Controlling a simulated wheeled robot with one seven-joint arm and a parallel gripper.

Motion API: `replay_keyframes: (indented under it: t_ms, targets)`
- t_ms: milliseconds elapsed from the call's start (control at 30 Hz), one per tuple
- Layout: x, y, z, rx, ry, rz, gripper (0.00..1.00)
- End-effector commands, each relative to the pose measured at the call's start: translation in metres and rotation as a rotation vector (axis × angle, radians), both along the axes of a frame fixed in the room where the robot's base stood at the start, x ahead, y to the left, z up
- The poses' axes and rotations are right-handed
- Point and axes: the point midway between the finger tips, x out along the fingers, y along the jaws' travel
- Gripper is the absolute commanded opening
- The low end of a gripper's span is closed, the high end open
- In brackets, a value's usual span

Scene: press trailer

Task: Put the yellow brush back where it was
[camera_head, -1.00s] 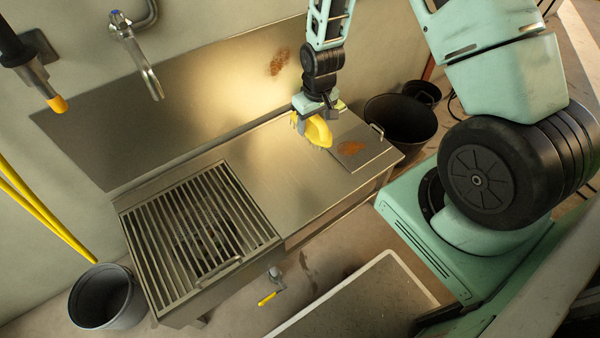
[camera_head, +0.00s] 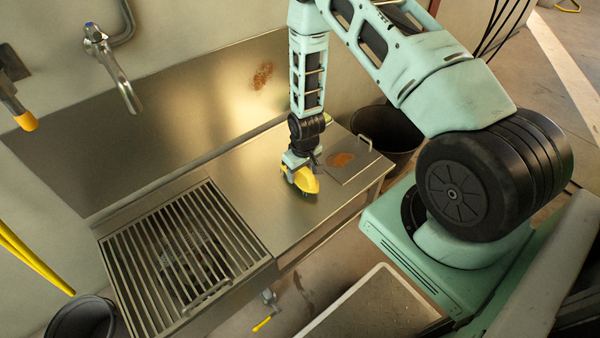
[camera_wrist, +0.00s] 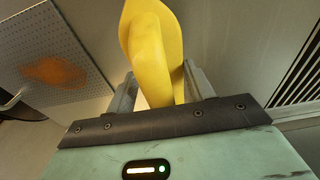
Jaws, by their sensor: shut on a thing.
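The yellow brush (camera_head: 306,182) is in my gripper (camera_head: 297,166), at the right part of the steel counter in the head view. My gripper points down and its jaws are shut on the brush. In the wrist view the yellow handle (camera_wrist: 152,50) rises between the two grey fingers. The brush is low over the counter top (camera_head: 262,190), just left of a rust stain. I cannot tell whether its bristles touch the steel.
A slatted grate (camera_head: 180,255) fills the counter's left part. A rust-stained plate with a handle (camera_head: 345,158) lies at its right end. A faucet (camera_head: 115,65) hangs on the wall. Black buckets stand at right (camera_head: 390,135) and lower left (camera_head: 82,318). The middle of the counter is clear.

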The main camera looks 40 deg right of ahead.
Motion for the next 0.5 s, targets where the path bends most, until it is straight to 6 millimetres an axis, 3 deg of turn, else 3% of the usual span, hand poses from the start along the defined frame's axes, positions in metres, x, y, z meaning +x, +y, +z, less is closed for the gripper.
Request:
replay_keyframes:
  t_ms: [367, 400, 433, 500]
  targets:
    - [0.0001, 0.0000, -0.0048, 0.000, 0.000, 0.000, 0.34]
    - [0.0001, 0.0000, -0.0036, 0.000, 0.000, 0.000, 0.64]
    - [0.0001, 0.0000, -0.0035, 0.000, 0.000, 0.000, 0.72]
    - [0.0001, 0.0000, -0.0034, 0.000, 0.000, 0.000, 0.74]
